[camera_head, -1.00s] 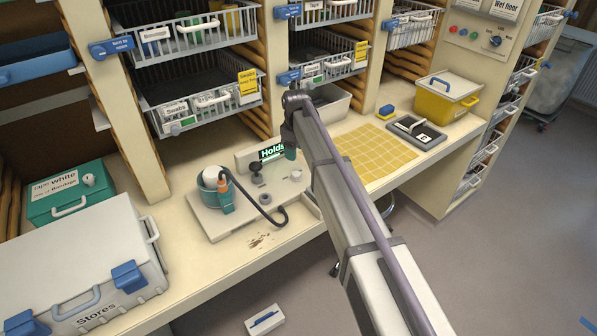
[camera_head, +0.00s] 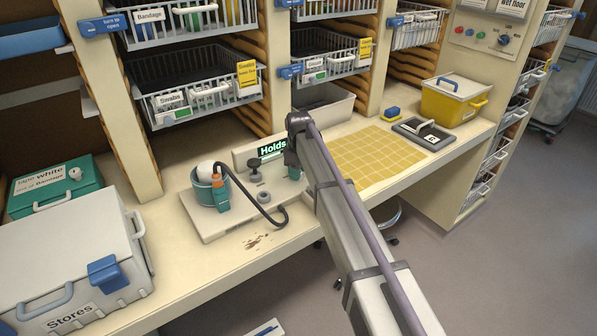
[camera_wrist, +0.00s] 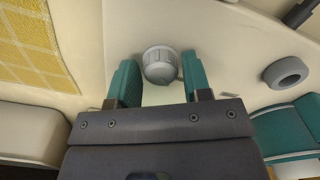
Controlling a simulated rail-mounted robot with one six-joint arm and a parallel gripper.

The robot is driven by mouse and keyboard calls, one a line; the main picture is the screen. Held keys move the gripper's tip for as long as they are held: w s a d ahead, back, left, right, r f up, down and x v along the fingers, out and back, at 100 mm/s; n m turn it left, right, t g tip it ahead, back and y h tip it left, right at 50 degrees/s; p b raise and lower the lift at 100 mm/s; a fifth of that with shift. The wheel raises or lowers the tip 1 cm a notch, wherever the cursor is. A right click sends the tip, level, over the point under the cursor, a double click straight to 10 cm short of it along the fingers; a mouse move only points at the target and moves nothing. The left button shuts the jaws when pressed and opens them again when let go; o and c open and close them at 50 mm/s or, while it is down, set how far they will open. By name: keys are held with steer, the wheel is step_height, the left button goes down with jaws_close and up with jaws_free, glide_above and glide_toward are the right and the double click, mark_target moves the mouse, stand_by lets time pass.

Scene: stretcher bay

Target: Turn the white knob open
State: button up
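A pale grey-white ribbed knob (camera_wrist: 160,65) stands on the cream panel (camera_wrist: 215,40) in the wrist view, between the teal fingertips of my gripper (camera_wrist: 155,80). The fingers are apart, one on each side of the knob, with little clearance; I cannot tell whether either touches it. In the head view my gripper (camera_head: 294,172) is down at the right end of the panel, below the lit "Holds" sign (camera_head: 272,148). The gripper and arm hide the knob there.
Left on the panel are a teal cup (camera_head: 209,187), a dark hose (camera_head: 262,213) and a black knob (camera_head: 254,165). A grey round part (camera_wrist: 286,73) sits right of the gripper in the wrist view. A yellow grid mat (camera_head: 375,155) lies beyond the arm.

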steer(key=c, duration=0.6)
steer(key=m, duration=0.4)
steer(key=shift+s, duration=0.1)
steer(key=m, duration=0.5)
steer(key=shift+a, duration=0.1)
steer(key=m, duration=0.4)
steer(key=shift+m, duration=0.3)
steer(key=shift+a+m, duration=0.1)
steer(key=shift+m, duration=2)
